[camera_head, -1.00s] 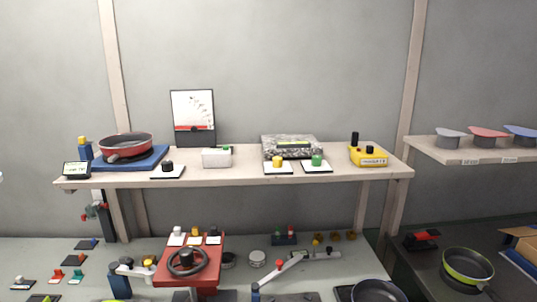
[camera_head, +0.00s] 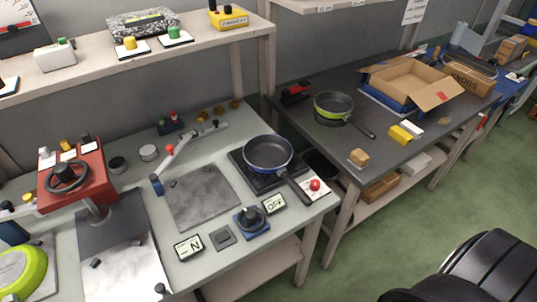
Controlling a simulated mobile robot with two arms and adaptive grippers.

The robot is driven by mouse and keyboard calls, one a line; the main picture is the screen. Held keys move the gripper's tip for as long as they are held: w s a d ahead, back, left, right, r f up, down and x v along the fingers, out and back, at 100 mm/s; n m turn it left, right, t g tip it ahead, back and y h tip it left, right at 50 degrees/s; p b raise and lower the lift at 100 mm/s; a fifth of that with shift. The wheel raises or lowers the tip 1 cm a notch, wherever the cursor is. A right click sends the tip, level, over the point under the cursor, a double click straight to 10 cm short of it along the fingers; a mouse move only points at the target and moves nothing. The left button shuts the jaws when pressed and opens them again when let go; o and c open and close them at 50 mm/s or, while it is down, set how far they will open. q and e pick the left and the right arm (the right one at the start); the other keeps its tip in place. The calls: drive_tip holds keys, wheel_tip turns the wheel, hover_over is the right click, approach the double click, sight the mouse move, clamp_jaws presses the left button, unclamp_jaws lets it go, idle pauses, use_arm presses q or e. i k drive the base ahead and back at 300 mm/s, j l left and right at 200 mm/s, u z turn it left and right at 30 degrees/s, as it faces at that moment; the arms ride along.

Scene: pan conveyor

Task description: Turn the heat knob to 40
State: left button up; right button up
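A dark round knob (camera_head: 250,216) on a blue base sits at the front of the left workbench. It looks like the heat knob, but I see no label on it. A small display (camera_head: 274,204) reading "OFF" stands just right of it. A dark pan (camera_head: 268,151) rests on a black hot plate (camera_head: 243,173) behind the display, with its handle towards the front right. Neither of my grippers shows in the view, and nothing touches the knob.
A red button (camera_head: 315,185) sits by the pan handle. Another small display (camera_head: 188,247) and a grey square (camera_head: 222,237) lie left of the knob. A green-rimmed pan (camera_head: 333,105) is on the dark bench.

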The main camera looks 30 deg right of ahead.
sight(314, 183)
drive_tip(key=z, duration=1.25)
